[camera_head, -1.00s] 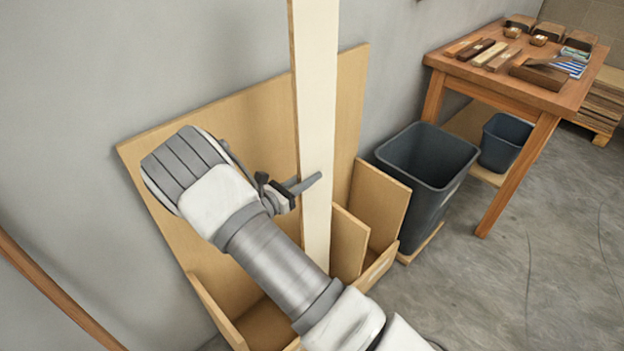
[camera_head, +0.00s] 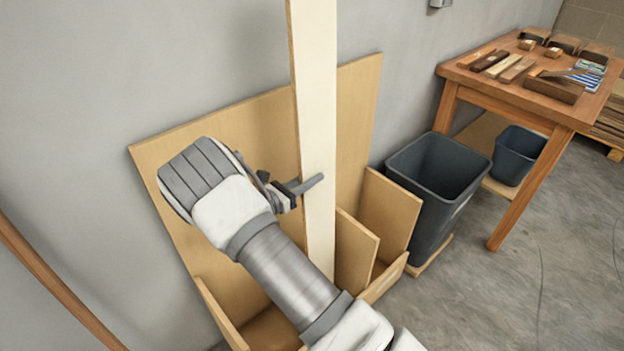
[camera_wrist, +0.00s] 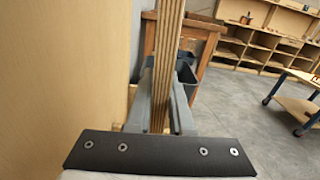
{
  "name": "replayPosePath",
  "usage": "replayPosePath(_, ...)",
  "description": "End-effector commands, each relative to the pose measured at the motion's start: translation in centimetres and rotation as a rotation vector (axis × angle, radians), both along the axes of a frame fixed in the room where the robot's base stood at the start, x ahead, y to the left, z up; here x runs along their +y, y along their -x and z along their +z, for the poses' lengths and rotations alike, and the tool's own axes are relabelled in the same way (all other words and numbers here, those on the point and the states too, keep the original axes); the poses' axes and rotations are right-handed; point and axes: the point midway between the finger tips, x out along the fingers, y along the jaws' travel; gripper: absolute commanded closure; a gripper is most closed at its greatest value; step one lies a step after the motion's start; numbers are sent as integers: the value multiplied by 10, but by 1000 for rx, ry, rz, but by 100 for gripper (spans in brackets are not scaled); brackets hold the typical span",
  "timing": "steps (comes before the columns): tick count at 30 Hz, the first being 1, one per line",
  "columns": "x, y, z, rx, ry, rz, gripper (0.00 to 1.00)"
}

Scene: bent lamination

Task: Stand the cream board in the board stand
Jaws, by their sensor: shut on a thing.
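The cream board (camera_head: 318,120) stands upright, long and narrow, its top out of the head view. My gripper (camera_head: 305,188) is shut on it at about the middle of its visible length. In the wrist view the board's layered edge (camera_wrist: 166,60) runs up between the two grey fingers (camera_wrist: 160,112). The board stand (camera_head: 215,115) is a plywood rack with a tall back panel against the wall and dividers in front. The board's lower end goes down in front of the back panel, left of a divider (camera_head: 354,252). My arm and the stand's front hide its foot, so I cannot tell whether it touches the stand's floor.
A dark grey bin (camera_head: 440,185) stands just right of the stand, with a smaller bin (camera_head: 518,150) beyond it. A wooden workbench (camera_head: 480,82) with blocks and tools is at the upper right. A wooden strip (camera_head: 50,290) crosses the lower left.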

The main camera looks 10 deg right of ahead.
Motion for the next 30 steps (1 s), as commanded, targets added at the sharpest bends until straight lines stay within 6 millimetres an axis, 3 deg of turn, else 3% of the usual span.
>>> replayPosePath(2, -1, -1, 4, -6, 4, -1, 100)
replayPosePath(3, 0, -1, 4, -6, 4, -1, 75)
replayPosePath(8, 0, -1, 2, -4, 2, 0, 46)
replayPosePath(22, 3, 2, -2, 5, -2, 1, 45)
replayPosePath(26, 15, 9, 0, 3, -1, 4, 45)
replayPosePath(30, 40, 26, 1, 2, -1, 6, 45)
